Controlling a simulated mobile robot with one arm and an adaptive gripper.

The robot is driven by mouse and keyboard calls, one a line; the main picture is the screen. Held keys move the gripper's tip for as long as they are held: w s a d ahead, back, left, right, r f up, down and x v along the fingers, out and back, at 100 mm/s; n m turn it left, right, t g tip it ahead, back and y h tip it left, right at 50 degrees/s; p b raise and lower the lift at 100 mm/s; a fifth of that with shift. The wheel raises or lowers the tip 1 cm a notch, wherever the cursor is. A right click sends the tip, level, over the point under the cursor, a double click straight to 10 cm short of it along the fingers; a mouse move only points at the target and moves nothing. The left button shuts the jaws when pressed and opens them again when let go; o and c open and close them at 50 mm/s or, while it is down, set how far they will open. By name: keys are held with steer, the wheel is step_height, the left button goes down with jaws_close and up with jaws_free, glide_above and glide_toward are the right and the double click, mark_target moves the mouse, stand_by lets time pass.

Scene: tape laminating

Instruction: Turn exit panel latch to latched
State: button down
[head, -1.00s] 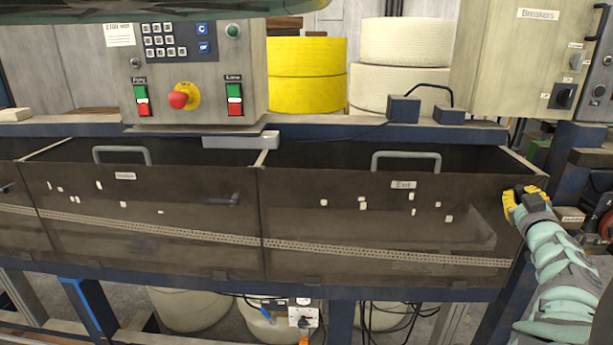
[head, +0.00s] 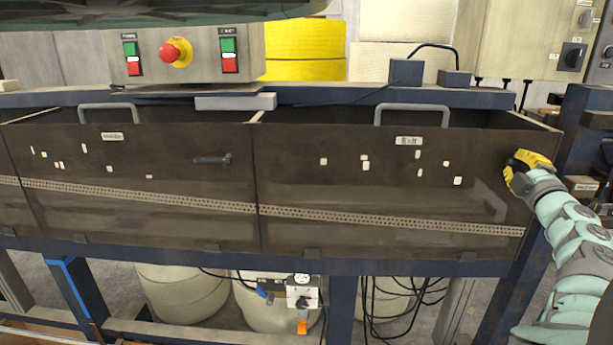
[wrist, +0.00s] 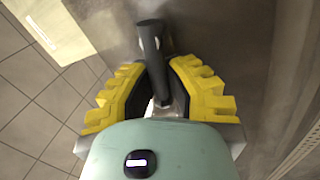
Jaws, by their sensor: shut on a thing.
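The exit panel (head: 385,190) is a dark, see-through panel with a grey bar handle on top and a small white label (head: 408,141), blurred now. My gripper (head: 522,168), with yellow ridged fingers, is at the panel's upper right edge. In the wrist view, the dark grey latch handle (wrist: 151,45) runs between the two yellow fingers (wrist: 155,85), which are shut on it. In the head view the gripper hides the latch, so I cannot tell its angle against the panel there.
A neighbouring panel (head: 130,175) on the left has its own dark latch (head: 213,160), lying roughly level. Above stands a control box with a red stop button (head: 176,51). A blue frame post (head: 575,135) stands close right of my gripper.

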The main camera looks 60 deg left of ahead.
steer(key=shift+f+n+g+y+b, duration=0.2)
steer(key=shift+f+n+b, duration=0.1)
steer(key=shift+n+b, duration=0.4)
steer(key=shift+f+n+g+y+b, duration=0.25)
steer(key=shift+n+b, duration=0.25)
steer(key=shift+n, duration=0.3)
steer(key=c, duration=0.9)
jaws_free()
steer(key=shift+c, duration=0.2)
steer(key=shift+s+d, duration=0.1)
steer(key=v, duration=1.1)
steer(key=shift+s+d, duration=0.25)
steer(key=shift+s, duration=0.05)
